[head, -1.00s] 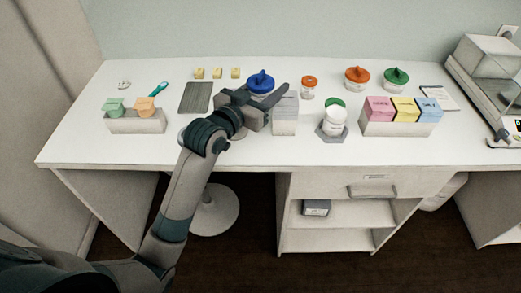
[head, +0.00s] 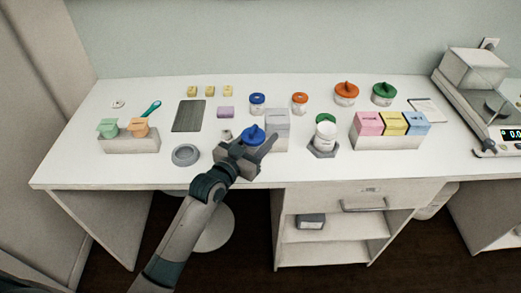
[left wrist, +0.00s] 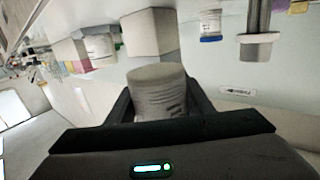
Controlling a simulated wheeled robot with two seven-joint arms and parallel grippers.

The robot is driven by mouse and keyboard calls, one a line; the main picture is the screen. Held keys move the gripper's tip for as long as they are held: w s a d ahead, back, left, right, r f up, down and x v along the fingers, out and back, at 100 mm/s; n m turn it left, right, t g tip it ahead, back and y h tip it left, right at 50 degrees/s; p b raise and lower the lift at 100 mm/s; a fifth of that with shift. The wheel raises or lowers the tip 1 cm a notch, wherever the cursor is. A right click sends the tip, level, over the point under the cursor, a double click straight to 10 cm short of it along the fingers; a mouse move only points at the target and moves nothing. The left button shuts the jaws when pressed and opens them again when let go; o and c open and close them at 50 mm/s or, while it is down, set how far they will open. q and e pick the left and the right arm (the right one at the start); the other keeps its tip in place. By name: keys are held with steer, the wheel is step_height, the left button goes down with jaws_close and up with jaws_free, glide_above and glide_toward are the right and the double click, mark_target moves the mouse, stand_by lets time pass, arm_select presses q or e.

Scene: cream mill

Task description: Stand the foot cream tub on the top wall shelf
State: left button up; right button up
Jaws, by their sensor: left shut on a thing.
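My left gripper (head: 254,143) is shut on a tub with a pointed blue lid (head: 253,133), over the front middle of the table. In the left wrist view the held tub (left wrist: 160,92) is a grey cylinder between the fingers, with print too blurred to read. I cannot tell from the print whether it is the foot cream tub. Its lid is hidden in the wrist view. I cannot make out the top wall shelf in either view. My right gripper is not in view.
A grey block (head: 278,120) stands close beside the held tub. A white tub (head: 325,135) and a tray of coloured boxes (head: 388,142) are to the right. Orange-lidded (head: 346,92) and green-lidded (head: 383,92) jars stand at the back.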

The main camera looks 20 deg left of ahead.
arm_select(q)
steer(key=shift+f, duration=1.25)
step_height(320, 180, down, 4)
steer(key=shift+r+p, duration=0.2)
steer(key=shift+p, duration=0.25)
steer(key=shift+f, duration=0.35)
